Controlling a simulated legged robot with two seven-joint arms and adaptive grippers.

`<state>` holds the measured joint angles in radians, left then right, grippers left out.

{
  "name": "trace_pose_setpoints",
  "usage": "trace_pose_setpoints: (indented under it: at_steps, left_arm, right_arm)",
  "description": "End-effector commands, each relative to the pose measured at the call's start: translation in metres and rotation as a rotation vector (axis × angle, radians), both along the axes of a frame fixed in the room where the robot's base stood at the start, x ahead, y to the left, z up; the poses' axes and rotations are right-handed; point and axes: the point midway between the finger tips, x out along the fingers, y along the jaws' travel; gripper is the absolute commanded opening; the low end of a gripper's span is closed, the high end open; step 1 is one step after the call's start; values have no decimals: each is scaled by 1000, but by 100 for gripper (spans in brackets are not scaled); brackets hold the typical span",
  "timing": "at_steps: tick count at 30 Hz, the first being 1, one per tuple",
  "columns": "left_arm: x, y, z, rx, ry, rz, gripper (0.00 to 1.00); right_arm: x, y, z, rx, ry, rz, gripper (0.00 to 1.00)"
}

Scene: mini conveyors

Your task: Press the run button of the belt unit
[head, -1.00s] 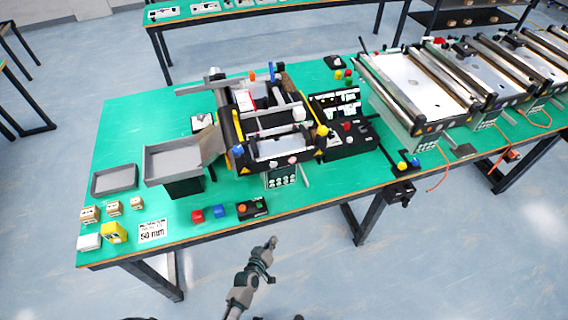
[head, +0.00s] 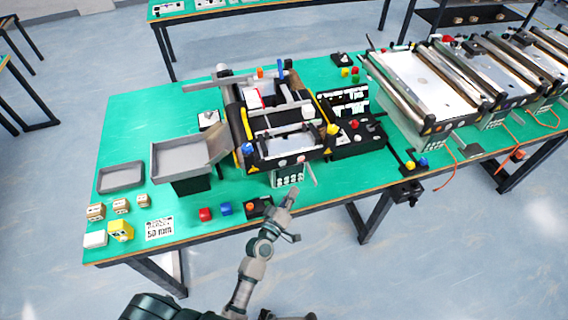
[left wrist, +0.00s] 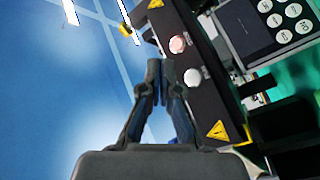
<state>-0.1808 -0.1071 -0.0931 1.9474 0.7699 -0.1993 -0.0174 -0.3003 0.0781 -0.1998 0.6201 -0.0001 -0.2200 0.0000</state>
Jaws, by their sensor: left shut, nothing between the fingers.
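The belt unit (head: 262,153) stands mid-table with a dark front panel. In the left wrist view that panel (left wrist: 205,100) runs diagonally and carries a pinkish-red button (left wrist: 177,44) and a white button (left wrist: 192,77). Which one is the run button, I cannot read. My left gripper (head: 291,193) is shut and empty, in front of the unit near the table's front edge. In the left wrist view its closed fingertips (left wrist: 160,68) appear just left of the two buttons; they look apart from them, though the depth is hard to judge. My right gripper is not in view.
A keypad box (head: 288,175) sits below the unit's front. A grey tray (head: 160,166) adjoins the unit. Floor lies in front.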

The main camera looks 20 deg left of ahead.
Motion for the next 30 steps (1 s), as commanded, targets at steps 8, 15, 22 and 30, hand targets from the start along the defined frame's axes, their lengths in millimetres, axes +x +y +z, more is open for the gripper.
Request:
trace_pose_setpoints:
  at_steps: [8,15,22,30]
  left_arm:
    - [10,6,-2,2,0,-1,0]
    - [38,26,-3,3,0,1,0]
    - [61,41,-2,4,0,0,0]
    - [73,49,0,1,0,-1,0]
  right_arm:
    - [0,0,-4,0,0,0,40]
    - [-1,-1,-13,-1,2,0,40]
    - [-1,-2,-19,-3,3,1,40]
    - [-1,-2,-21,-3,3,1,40]
